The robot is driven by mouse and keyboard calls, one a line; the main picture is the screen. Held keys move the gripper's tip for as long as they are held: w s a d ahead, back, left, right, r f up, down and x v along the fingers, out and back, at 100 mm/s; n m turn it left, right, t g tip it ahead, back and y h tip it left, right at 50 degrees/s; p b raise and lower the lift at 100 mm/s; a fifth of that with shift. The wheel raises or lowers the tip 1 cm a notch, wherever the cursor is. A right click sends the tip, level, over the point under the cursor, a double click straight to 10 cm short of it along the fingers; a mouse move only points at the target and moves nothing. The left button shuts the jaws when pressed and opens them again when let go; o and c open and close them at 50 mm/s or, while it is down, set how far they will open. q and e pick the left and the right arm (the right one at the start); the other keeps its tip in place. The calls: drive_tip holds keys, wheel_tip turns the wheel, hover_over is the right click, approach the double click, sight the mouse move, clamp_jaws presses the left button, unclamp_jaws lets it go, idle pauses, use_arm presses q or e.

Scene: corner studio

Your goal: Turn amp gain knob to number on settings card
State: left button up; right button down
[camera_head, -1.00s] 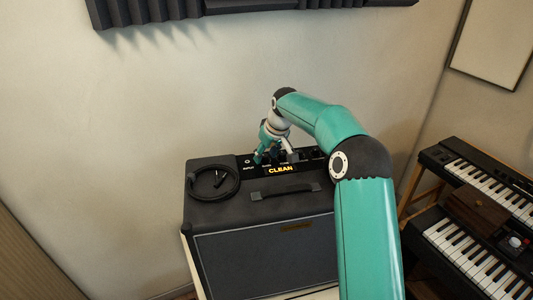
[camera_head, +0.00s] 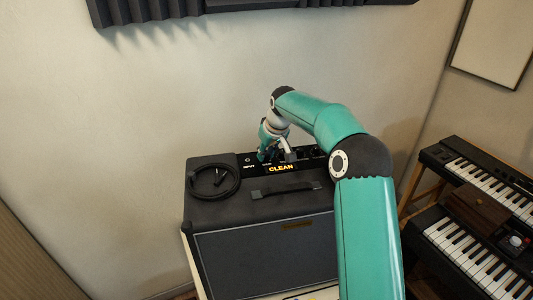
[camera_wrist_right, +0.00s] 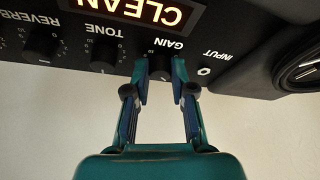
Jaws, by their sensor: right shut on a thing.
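The black guitar amp (camera_head: 262,222) stands against the wall, with its control panel (camera_head: 247,167) along the top rear edge and a lit CLEAN display (camera_head: 281,168). In the right wrist view the panel is upside down. The gain knob (camera_wrist_right: 160,67) lies below its GAIN label, between the fingertips of my right gripper (camera_wrist_right: 161,76), which is shut on it. In the head view my right gripper (camera_head: 275,154) reaches down to the panel and partly hides the knobs. The knob's pointer and scale are hard to read. No settings card is recognisable. My left gripper is out of view.
The tone knob (camera_wrist_right: 104,63) and reverb knob (camera_wrist_right: 42,46) sit beside the gain knob. A coiled cable (camera_head: 212,182) and a carry handle (camera_head: 284,191) are on the amp top. Keyboards (camera_head: 478,172) stand at right.

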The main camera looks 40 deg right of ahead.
drive_tip(key=m, duration=0.2)
drive_tip(key=m+h+b, duration=0.1)
drive_tip(key=m, duration=0.1)
drive_tip(key=shift+w+a+m+g+h, duration=0.1)
drive_tip(key=shift+a+m+g+h, duration=0.1)
drive_tip(key=shift+m+g+h, duration=0.1)
drive_tip(key=m+g, duration=0.1)
drive_tip(key=m, duration=0.1)
drive_tip(key=shift+w+a+m+h, duration=0.1)
drive_tip(key=shift+m+h, duration=0.2)
drive_tip(key=shift+h, duration=0.1)
drive_tip(key=shift+m, duration=0.9)
drive_tip(key=m+g+p, duration=0.1)
drive_tip(key=m, duration=0.1)
drive_tip(key=m+p, duration=0.1)
drive_tip(key=shift+w+a+r+m+g+h, duration=0.1)
drive_tip(key=shift+w+r+m+g+h, duration=0.05)
drive_tip(key=shift+m+g+h, duration=0.25)
drive_tip(key=shift+w+m+g+p, duration=0.1)
drive_tip(key=shift+m+g+p, duration=0.3)
drive_tip(key=shift+m+p, duration=0.8)
drive_tip(key=shift+m+g+p, duration=0.5)
drive_tip(key=shift+m+p, duration=0.2)
drive_tip(key=shift+m, duration=0.5)
drive_tip(key=c, duration=1)
unclamp_jaws()
